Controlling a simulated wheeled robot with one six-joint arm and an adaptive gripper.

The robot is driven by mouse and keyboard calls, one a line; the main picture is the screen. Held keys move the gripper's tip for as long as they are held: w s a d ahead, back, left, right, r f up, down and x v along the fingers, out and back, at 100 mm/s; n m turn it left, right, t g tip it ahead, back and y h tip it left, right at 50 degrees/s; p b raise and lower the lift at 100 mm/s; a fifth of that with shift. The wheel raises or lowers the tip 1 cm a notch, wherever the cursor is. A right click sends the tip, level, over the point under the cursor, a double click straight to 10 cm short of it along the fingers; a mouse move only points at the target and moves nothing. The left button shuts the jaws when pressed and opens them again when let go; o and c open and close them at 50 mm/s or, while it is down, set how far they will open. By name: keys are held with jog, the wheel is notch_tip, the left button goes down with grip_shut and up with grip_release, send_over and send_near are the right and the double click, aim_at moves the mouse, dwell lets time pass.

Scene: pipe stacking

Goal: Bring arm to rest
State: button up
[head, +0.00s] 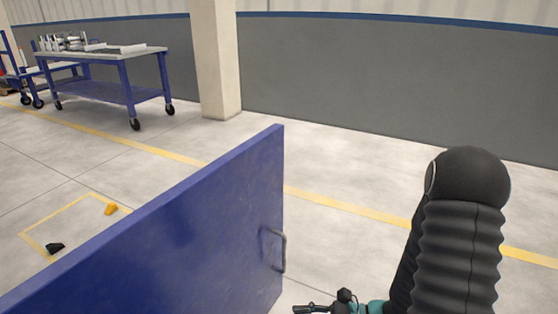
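My arm, covered in a black ribbed sleeve, rises at the right of the head view with a rounded bend at its top. At the bottom edge, a small black and teal part shows beside the sleeve. Its black end (315,308) seems to belong to my gripper, but the frame cuts it off. I cannot see the fingers clearly or tell whether they hold anything. This part is right of and below the handle of the blue panel.
A large blue panel (190,230) with a grey handle (277,250) stands close in front. An orange piece (111,209) and a black piece (55,248) lie by a yellow floor square. A blue wheeled table (120,57) and a pillar (214,60) stand behind.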

jog(key=s+d+r+n+g+h+p, duration=0.3)
jog(key=s+d+r+n+g+h, duration=0.2)
jog(key=s+d+r+n+h, duration=0.6)
notch_tip(320, 180, up, 20)
jog(key=w+a+n+t+h+p, duration=0.1)
jog(key=n+t+h+p, duration=0.3)
jog(key=n+t, duration=0.4)
jog(key=shift+w, duration=0.2)
